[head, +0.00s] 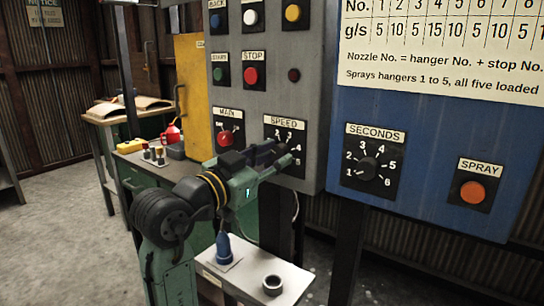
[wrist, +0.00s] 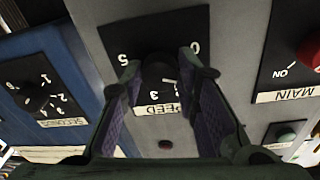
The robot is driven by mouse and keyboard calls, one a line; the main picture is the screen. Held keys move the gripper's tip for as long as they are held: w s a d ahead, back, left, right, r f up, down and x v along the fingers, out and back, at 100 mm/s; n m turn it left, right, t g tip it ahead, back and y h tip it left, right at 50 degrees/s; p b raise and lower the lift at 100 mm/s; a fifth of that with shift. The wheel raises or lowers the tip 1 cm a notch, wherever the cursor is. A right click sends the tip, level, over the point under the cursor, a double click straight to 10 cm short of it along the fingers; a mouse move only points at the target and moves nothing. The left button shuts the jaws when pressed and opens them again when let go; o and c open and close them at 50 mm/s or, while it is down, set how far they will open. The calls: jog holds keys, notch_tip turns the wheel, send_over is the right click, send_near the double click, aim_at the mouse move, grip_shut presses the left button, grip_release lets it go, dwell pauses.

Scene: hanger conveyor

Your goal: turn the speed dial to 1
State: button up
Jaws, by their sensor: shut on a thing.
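The speed dial's black plate (head: 291,131) sits on the grey panel, with white numbers and a SPEED label above it. My gripper (head: 282,153) reaches it from the lower left and covers most of the knob. In the wrist view the picture is upside down, and the dark speed knob (wrist: 158,71) lies between the fingertips of my gripper (wrist: 160,75), which is shut on it. The numbers 0 and 5 show beside the knob.
The red MAIN switch (head: 226,139) is left of the dial. START (head: 218,74) and STOP (head: 251,75) buttons are above. The blue panel with the SECONDS dial (head: 368,169) and orange SPRAY button (head: 473,192) is right. A small shelf (head: 262,262) holds a blue-topped object below.

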dwell(0.3)
jog(key=o, duration=1.2)
jog(key=shift+c, duration=0.2)
jog(key=shift+a, duration=0.1)
jog(key=v, duration=1.1)
jog(key=shift+s+a, duration=0.25)
jog(key=shift+s, duration=0.15)
